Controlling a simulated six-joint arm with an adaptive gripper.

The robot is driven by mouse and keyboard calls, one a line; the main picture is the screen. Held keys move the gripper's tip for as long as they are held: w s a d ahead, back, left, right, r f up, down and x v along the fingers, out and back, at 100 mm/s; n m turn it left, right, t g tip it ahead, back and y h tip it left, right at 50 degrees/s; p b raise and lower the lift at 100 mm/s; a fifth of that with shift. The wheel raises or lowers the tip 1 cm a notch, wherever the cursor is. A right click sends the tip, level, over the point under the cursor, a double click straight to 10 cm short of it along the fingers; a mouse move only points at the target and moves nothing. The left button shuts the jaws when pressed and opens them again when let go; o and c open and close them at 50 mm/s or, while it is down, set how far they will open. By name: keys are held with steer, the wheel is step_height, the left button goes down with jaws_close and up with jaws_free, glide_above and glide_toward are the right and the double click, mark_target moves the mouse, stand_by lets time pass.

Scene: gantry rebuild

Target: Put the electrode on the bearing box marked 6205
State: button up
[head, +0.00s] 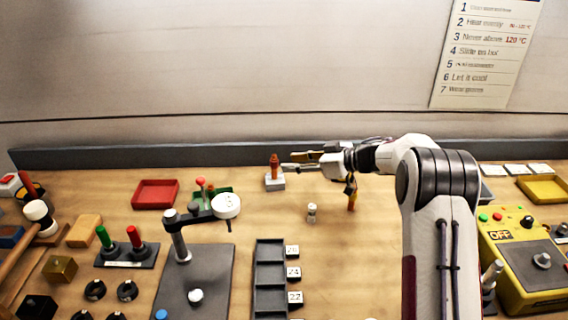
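My gripper (294,161) reaches left over the back of the bench in the head view. Its fingers look grey and brownish, and I cannot tell whether they are open or shut. An orange-brown upright piece (275,161) stands on a small light block (275,182) just left of the fingertips. A thin yellow and orange piece (351,198) shows below my wrist. I cannot tell which piece is the electrode. No marking 6205 is readable, so I cannot identify that bearing box. A small white-topped cylinder (312,212) stands below the gripper.
A red tray (155,194) lies at the back left. A stand with a white round head (226,206) rises from a dark plate (217,268). A black rack (269,296) has number cards beside it. A yellow control box (528,269) is at right. The bench centre is mostly clear.

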steer(key=shift+v, duration=2.1)
steer(key=w+d+r+m+t+h, duration=0.1)
steer(key=d+r+m+t+h, duration=0.15)
steer(key=r, duration=0.55)
steer(key=d+r+m+t+h, duration=0.1)
steer(key=d+r+t+h, duration=0.1)
steer(key=r+t, duration=0.35)
steer(key=s+d+r+m+h, duration=0.5)
steer(key=s+d+r+h, duration=0.25)
steer(key=s+r, duration=0.25)
steer(key=s+d+f+m+g+h, duration=0.1)
steer(key=s+f+m+g, duration=0.1)
steer(key=s, duration=0.8)
steer(key=s+d+f+m+g+h, duration=0.1)
steer(key=s+f+g, duration=0.15)
steer(key=s, duration=0.65)
steer(key=s+a+f+g+y, duration=0.1)
steer(key=s+f, duration=0.4)
steer(key=s, duration=0.6)
steer(key=s+a+f+g+y, duration=0.1)
steer(key=s+a+f+g, duration=0.3)
steer(key=s, duration=0.7)
steer(key=shift+a+f+y, duration=0.3)
steer(key=shift+a+f, duration=0.4)
steer(key=shift+f, duration=0.25)
